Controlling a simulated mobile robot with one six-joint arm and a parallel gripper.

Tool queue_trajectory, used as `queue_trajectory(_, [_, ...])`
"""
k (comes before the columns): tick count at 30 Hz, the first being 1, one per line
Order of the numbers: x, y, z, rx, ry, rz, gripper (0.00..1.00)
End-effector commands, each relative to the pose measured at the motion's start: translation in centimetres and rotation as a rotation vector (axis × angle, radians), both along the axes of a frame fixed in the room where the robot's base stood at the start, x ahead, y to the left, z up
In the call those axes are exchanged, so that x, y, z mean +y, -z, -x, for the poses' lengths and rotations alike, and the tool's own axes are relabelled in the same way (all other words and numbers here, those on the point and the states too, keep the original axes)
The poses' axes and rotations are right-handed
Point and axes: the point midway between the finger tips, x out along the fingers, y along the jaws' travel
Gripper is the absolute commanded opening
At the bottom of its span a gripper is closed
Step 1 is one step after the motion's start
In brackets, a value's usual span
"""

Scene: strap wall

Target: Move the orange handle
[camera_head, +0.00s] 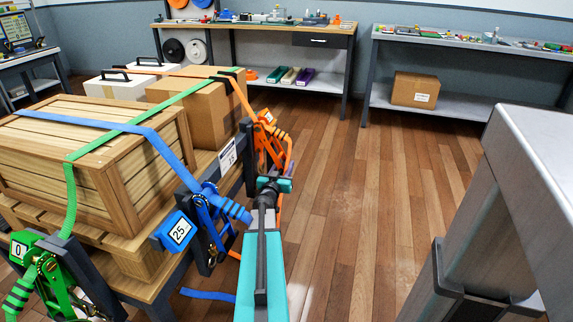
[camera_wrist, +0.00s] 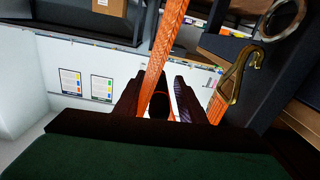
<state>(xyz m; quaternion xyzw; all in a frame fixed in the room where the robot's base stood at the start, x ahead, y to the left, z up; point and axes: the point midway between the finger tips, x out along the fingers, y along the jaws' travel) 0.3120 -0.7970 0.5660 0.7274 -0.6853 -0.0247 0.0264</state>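The orange ratchet with its orange handle (camera_head: 268,145) hangs at the right end of the cargo stand in the head view, below an orange strap. My gripper (camera_head: 272,184) is just below the orange ratchet, at the end of my teal arm, and partly overlaps its lower part. In the wrist view my gripper's two dark fingers (camera_wrist: 158,88) stand apart. A dark part edged in orange shows deeper between the fingers. Whether a finger touches it, I cannot tell.
A blue ratchet (camera_head: 207,218) with a 25 tag and a green ratchet (camera_head: 52,275) with a 0 tag hang nearer on the left. A wooden crate (camera_head: 95,150) and cardboard box sit strapped above. A grey cabinet (camera_head: 545,150) stands at right. The wooden floor between is clear.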

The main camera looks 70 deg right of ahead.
Motion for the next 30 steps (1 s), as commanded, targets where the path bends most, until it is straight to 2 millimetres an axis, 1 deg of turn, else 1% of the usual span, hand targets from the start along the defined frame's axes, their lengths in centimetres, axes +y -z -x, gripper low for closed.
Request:
queue_trajectory(1, [-0.7, 0.1, -0.1, 0.0, 0.0, 0.0, 0.36])
queue_trajectory(3, [-1.2, 0.1, -0.1, 0.0, 0.001, 0.0, 0.36])
queue_trajectory(8, [-2.0, 0.1, 0.0, 0.001, 0.002, 0.0, 0.36])
queue_trajectory(20, [-2.2, 0.0, 0.0, 0.001, 0.002, 0.0, 0.36])
queue_trajectory(23, [-2.2, 0.0, 0.0, 0.001, 0.002, 0.0, 0.21])
queue_trajectory(24, [-2.2, 0.0, 0.0, 0.001, 0.002, 0.0, 0.14])
queue_trajectory(27, [-2.2, 0.0, 0.1, 0.001, 0.002, 0.0, 0.0])
queue_trajectory(30, [-2.2, 0.0, 0.1, 0.0, 0.003, 0.0, 0.0])
